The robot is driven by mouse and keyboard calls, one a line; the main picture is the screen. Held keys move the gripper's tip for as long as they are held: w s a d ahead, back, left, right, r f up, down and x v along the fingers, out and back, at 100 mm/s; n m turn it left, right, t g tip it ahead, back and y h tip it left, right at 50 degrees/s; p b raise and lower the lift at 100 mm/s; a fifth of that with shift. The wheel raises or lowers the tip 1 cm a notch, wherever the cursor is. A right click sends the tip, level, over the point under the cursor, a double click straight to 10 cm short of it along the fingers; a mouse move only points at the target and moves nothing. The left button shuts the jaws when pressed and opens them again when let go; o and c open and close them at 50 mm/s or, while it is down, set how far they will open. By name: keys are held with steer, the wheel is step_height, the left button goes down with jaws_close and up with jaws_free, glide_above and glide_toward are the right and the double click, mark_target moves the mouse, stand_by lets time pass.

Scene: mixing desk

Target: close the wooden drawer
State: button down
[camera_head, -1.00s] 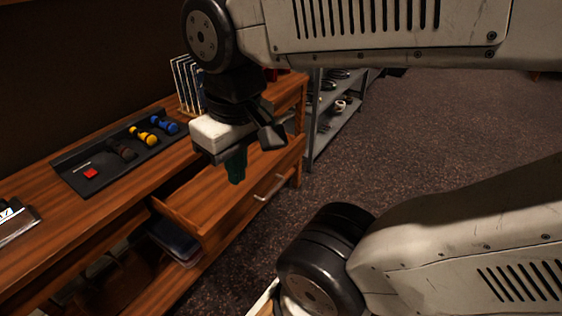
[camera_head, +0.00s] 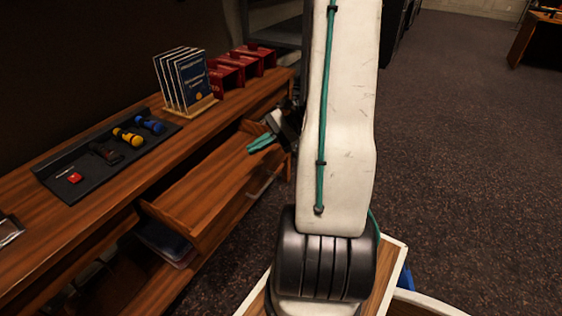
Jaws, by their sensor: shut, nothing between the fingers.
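The wooden drawer (camera_head: 205,198) is pulled out from under the desk top, so its inside shows.
On the wooden desk (camera_head: 60,190) are a dark tray (camera_head: 85,184) of coloured tools, a rack of booklets (camera_head: 188,80) and red bins (camera_head: 228,72). Dark items (camera_head: 163,241) lie on a shelf below. The floor (camera_head: 455,150) to the right is clear.

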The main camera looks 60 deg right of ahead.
steer(key=s+d+f+m+t+h, duration=0.2)
steer(key=s+d+f+m+t, duration=0.15)
steer(key=d+f, duration=0.2)
steer(key=s+d+f+m+t+h, duration=0.2)
steer(key=d+f+m+t, duration=0.2)
steer(key=d+f+m, duration=0.15)
steer(key=m+t+h, duration=0.3)
steer(key=m+h, duration=0.3)
glide_toward(278, 159)
steer(key=shift+h, duration=0.3)
steer(key=w, duration=0.4)
steer(key=w+a, duration=0.1)
steer(key=w, duration=0.1)
steer(key=shift+w, duration=0.35)
